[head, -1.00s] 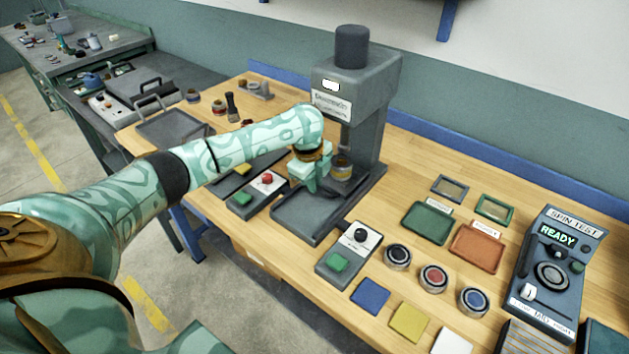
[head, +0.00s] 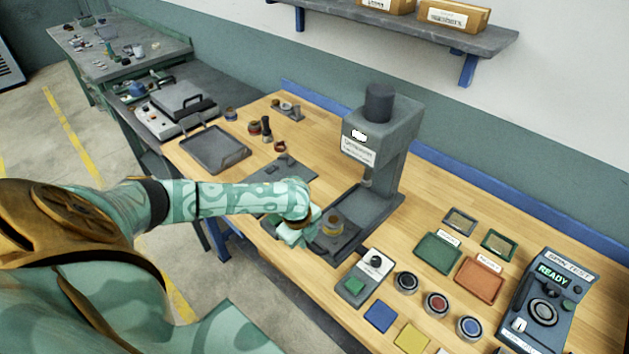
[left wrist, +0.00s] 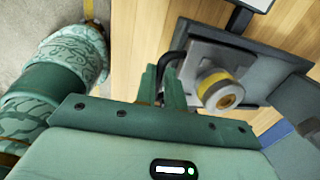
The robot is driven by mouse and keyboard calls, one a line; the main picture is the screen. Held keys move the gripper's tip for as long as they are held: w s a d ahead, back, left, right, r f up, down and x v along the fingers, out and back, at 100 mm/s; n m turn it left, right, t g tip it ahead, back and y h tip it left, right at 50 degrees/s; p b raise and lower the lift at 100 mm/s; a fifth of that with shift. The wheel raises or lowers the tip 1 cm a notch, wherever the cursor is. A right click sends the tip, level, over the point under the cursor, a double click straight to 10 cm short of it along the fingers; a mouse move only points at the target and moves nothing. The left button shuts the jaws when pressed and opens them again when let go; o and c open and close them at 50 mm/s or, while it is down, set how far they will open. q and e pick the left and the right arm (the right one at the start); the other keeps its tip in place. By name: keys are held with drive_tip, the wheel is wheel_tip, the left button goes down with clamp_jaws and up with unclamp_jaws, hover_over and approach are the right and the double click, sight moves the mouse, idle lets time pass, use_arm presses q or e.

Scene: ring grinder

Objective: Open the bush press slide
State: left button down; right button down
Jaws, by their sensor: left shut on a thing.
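The bush press (head: 385,125) is a grey machine with a dark cylinder on top, standing on the wooden bench. The slide sits forward on the base, with the ring piece clear of the ram (head: 368,178). My left gripper (head: 298,234) is at the slide's front, shut on its dark handle (left wrist: 174,62). The gripper and forearm partly hide the handle in the head view. My right gripper is out of view.
A control box with a green button (head: 355,286) stands just right of the press base. Round pieces, coloured squares, trays and the spin tester (head: 542,295) lie farther right. An empty grey tray (head: 215,150) is at the back left.

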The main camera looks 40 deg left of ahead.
use_arm(q)
drive_tip(key=c, duration=1.5)
unclamp_jaws()
drive_tip(key=shift+r, duration=0.1)
drive_tip(key=s+r+p, duration=0.1)
drive_tip(key=r, duration=0.4)
drive_tip(key=s+r+p, duration=0.1)
drive_tip(key=r, duration=0.4)
drive_tip(key=r+p, duration=0.1)
drive_tip(key=r, duration=0.5)
drive_tip(key=shift+s+a, duration=0.15)
drive_tip(key=shift+s, duration=0.25)
